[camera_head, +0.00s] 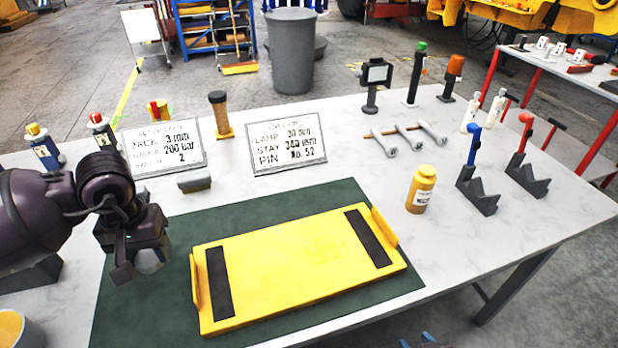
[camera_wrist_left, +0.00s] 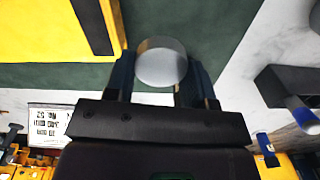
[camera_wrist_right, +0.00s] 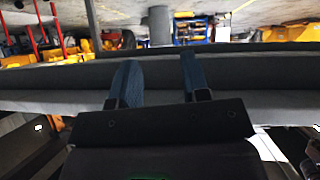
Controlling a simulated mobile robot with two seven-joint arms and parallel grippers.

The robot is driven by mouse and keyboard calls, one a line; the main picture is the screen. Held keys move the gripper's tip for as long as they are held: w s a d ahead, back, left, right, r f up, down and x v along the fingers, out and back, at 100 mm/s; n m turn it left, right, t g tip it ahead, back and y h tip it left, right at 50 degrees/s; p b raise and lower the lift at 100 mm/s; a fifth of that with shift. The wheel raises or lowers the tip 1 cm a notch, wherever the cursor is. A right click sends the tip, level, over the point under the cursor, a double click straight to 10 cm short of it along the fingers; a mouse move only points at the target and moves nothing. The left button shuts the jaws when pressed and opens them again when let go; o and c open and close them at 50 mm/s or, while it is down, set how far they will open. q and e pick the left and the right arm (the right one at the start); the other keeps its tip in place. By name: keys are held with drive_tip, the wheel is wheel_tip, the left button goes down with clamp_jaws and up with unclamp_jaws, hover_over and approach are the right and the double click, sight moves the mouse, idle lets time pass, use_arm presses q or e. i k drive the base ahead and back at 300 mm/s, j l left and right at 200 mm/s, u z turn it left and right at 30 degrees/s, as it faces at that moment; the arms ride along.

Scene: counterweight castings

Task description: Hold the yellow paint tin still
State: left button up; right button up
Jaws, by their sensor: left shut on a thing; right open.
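An open tin with yellow paint inside (camera_head: 12,328) stands at the bottom left corner of the head view, partly cut off by the frame. My left gripper (camera_head: 140,262) is shut on a smooth grey round piece (camera_wrist_left: 160,66), which sits between the blue fingers in the left wrist view. It is above the left part of the green mat, to the right of the tin and apart from it. My right gripper (camera_wrist_right: 158,82) is open and empty in the right wrist view, facing the grey table edge.
A yellow tray with dark strips (camera_head: 290,260) lies on the green mat (camera_head: 200,225). A yellow labelled jar (camera_head: 420,190) and grey clamp stands (camera_head: 478,192) are at right. Two printed signs (camera_head: 287,142) and several small tools stand behind the mat.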

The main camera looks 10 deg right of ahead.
sight(424, 180)
drive_tip(key=j+z, duration=0.1)
drive_tip(key=z, duration=0.3)
drive_tip(key=j+z, duration=0.1)
drive_tip(key=z, duration=0.25)
drive_tip(key=i+j+z, duration=0.1)
drive_tip(key=z, duration=0.3)
drive_tip(key=j+z, duration=0.15)
drive_tip(key=z, duration=0.25)
